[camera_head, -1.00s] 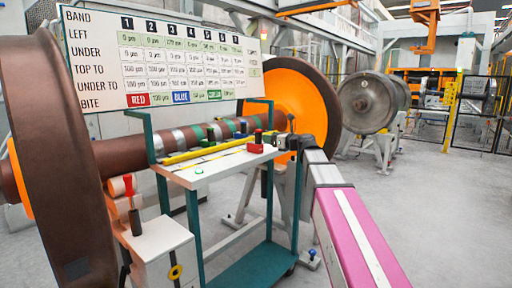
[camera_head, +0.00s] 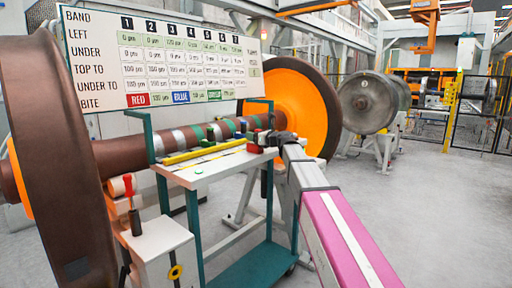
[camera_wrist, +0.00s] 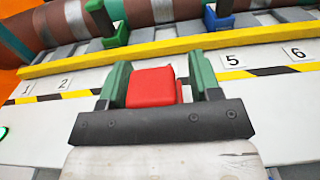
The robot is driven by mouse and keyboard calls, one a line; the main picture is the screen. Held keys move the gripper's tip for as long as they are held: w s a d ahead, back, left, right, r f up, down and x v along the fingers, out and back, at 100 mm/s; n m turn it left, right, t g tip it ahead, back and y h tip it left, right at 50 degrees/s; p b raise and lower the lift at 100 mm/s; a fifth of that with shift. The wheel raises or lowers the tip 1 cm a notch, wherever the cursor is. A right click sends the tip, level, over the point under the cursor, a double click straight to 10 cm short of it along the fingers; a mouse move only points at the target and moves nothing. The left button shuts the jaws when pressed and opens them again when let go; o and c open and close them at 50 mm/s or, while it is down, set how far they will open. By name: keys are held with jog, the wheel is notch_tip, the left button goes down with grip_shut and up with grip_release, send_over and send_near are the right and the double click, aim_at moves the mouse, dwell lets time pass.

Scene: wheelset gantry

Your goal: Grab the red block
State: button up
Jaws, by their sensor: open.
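The red block (camera_wrist: 150,87) lies between the two green fingers of my gripper (camera_wrist: 160,64) in the wrist view. The block is close to the left finger; a wider gap shows on the right. My gripper is open. In the head view my gripper (camera_head: 278,142) is over the right end of the white table top (camera_head: 205,175). A small red part of the block (camera_head: 251,148) shows there, just left of the gripper. Whether a finger touches the block cannot be told. The dark gripper body hides the near lower edge of the block.
The brown axle (camera_head: 125,152) runs behind the table, between large wheels. A numbered strip with 5 (camera_wrist: 233,60) lies in front of the bar.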

grip_shut()
jog(key=shift+r, duration=0.1)
